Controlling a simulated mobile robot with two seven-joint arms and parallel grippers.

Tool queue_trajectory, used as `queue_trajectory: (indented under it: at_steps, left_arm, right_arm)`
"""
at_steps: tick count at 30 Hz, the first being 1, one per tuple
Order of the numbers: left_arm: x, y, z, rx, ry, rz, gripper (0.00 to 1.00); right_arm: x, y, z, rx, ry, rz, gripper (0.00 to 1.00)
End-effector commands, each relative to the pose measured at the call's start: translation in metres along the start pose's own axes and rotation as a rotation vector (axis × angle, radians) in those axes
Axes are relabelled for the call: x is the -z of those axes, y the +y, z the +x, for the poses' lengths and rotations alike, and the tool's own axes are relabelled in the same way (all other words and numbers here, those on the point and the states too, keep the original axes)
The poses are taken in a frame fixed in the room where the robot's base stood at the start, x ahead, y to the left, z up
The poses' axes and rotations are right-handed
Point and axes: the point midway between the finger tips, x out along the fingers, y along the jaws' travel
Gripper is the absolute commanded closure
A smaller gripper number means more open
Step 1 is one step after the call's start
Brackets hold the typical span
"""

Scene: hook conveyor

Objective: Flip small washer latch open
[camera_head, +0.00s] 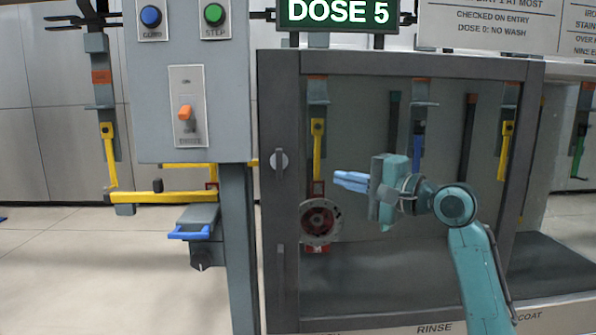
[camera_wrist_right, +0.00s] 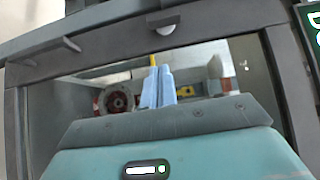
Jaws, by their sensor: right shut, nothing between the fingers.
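The washer (camera_head: 400,65) is a dark grey framed cabinet with a see-through front. On its left upright is a small dark upright bar with a pale round disc (camera_head: 279,160), which looks like the latch. The disc also shows at the top of the right wrist view (camera_wrist_right: 166,28). My right gripper (camera_head: 350,181) is in front of the washer, to the right of the latch and slightly lower in the picture. Its blue fingers point left, shut and empty, apart from the latch. They show in the right wrist view (camera_wrist_right: 158,87). My left gripper is not in view.
A red and dark round part (camera_head: 320,220) hangs from a yellow hook (camera_head: 317,150) behind the washer front. A grey control box (camera_head: 225,110) with blue and green buttons and an orange switch (camera_head: 186,113) stands on a post just left. A sign (camera_head: 338,12) reads DOSE 5.

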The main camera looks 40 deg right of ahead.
Motion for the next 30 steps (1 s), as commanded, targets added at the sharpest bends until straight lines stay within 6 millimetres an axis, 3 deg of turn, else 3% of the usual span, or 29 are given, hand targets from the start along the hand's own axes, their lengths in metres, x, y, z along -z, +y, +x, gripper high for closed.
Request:
queue_trajectory:
  at_steps: [10, 12, 19, 30]
  left_arm:
    - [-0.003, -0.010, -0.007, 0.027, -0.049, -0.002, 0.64]
    - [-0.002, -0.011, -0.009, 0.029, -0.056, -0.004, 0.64]
    - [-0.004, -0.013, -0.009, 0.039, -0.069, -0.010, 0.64]
    - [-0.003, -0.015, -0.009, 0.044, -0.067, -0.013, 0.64]
  right_arm:
    - [-0.001, -0.004, 0.075, 0.001, -0.002, 0.002, 1.00]
    - [-0.011, -0.003, 0.082, 0.001, -0.003, 0.000, 1.00]
    - [-0.026, -0.002, 0.098, 0.001, 0.000, -0.001, 1.00]
    - [-0.028, 0.000, 0.099, 0.000, 0.000, -0.001, 1.00]
